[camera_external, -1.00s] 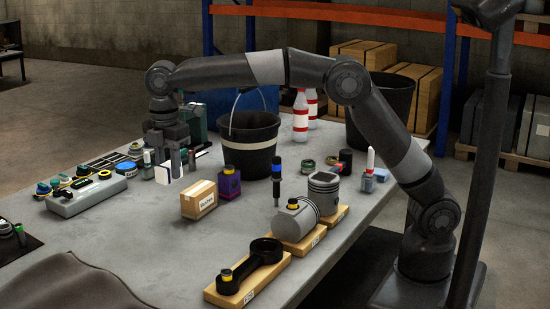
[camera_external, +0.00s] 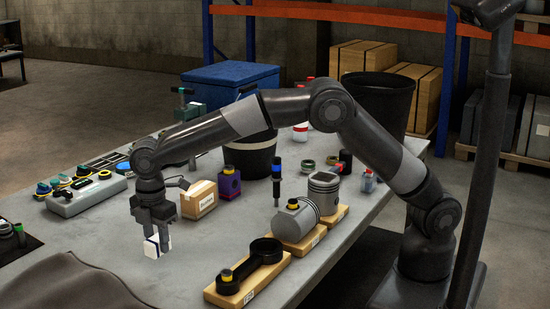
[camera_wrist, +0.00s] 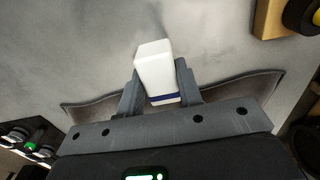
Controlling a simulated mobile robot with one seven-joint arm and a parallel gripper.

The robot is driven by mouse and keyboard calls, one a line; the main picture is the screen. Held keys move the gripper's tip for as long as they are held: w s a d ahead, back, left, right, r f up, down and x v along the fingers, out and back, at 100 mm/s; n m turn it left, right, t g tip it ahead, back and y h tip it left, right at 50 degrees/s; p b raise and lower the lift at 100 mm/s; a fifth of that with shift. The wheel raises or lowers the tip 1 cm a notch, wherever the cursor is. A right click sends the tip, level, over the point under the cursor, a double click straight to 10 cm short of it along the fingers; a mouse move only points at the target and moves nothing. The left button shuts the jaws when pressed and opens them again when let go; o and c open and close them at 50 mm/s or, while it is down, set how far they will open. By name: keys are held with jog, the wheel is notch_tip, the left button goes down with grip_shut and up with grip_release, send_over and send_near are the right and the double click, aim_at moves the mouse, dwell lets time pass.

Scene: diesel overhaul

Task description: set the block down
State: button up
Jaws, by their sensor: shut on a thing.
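A white block with a dark blue band (camera_external: 156,246) is held in my gripper (camera_external: 155,236) over the near left part of the grey table. In the wrist view the block (camera_wrist: 156,72) sits between the two grey fingers of my gripper (camera_wrist: 160,88), which are shut on its sides. The block's lower end is close to the table top; I cannot tell whether it touches.
A small cardboard box (camera_external: 199,199) stands just behind and right of my gripper. A dark cloth (camera_external: 75,285) lies at the front left. The table around the block is bare.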

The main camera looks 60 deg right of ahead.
send_over(153, 284)
notch_tip(153, 284, down, 3)
jog(key=shift+r, duration=0.2)
jog(key=shift+f, duration=1.95)
jog(key=shift+f, duration=0.15)
jog(key=o, duration=1)
notch_tip(153, 284, up, 12)
jog(key=shift+r, duration=0.2)
